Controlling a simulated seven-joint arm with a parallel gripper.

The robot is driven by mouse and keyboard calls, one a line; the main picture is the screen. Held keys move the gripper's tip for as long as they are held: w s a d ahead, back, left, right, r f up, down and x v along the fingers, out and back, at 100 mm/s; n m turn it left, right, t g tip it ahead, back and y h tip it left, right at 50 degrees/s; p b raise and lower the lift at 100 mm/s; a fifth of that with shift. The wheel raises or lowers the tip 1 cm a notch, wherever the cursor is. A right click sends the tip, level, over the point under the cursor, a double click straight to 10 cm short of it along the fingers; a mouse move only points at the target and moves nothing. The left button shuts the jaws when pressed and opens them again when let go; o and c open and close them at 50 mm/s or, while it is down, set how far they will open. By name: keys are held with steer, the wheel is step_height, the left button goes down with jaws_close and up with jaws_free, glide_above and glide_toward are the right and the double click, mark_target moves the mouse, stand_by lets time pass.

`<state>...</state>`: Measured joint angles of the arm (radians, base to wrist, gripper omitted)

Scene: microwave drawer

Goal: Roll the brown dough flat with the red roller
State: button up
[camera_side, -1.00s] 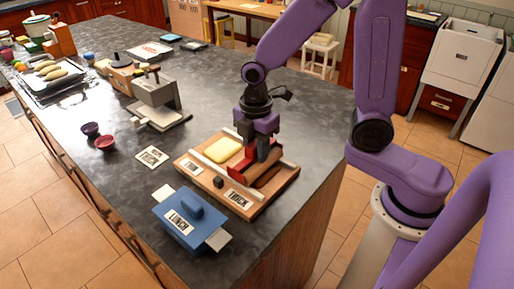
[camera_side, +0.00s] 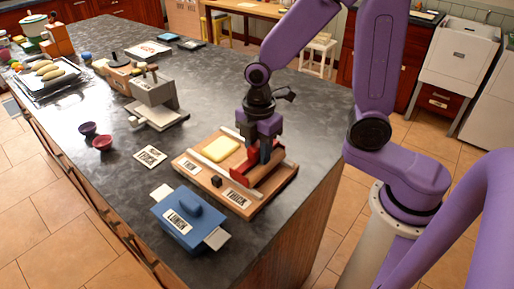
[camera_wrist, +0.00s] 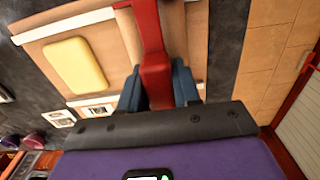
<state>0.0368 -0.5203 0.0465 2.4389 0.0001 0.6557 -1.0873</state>
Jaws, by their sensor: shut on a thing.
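My gripper (camera_side: 264,154) is shut on the red roller (camera_side: 240,176), whose handle stands between the dark fingers. In the wrist view the red roller (camera_wrist: 151,60) runs up from between the fingertips of my gripper (camera_wrist: 158,88). The roller is low over the right part of the wooden board (camera_side: 250,211). The brown dough (camera_side: 266,181) appears as a low brown patch by the roller, partly covered by it. In the wrist view, brown (camera_wrist: 129,38) shows on both sides of the roller. I cannot tell exactly how flat the dough is.
A yellow slab (camera_side: 220,149) lies on the board's left part. Pale rails edge the board, and a small dark block (camera_side: 216,181) sits at its front. Two small bowls (camera_side: 102,142) and a grey press (camera_side: 155,95) stand left.

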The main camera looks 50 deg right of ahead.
steer(key=shift+s, duration=1.35)
stand_by(0.4)
steer(key=shift+w, duration=2.9)
stand_by(0.7)
steer(key=shift+s+r, duration=0.5)
steer(key=shift+r, duration=0.5)
steer(key=shift+s+r, duration=0.45)
steer(key=shift+r, duration=0.55)
steer(key=shift+s+r, duration=0.5)
steer(key=shift+r, duration=0.5)
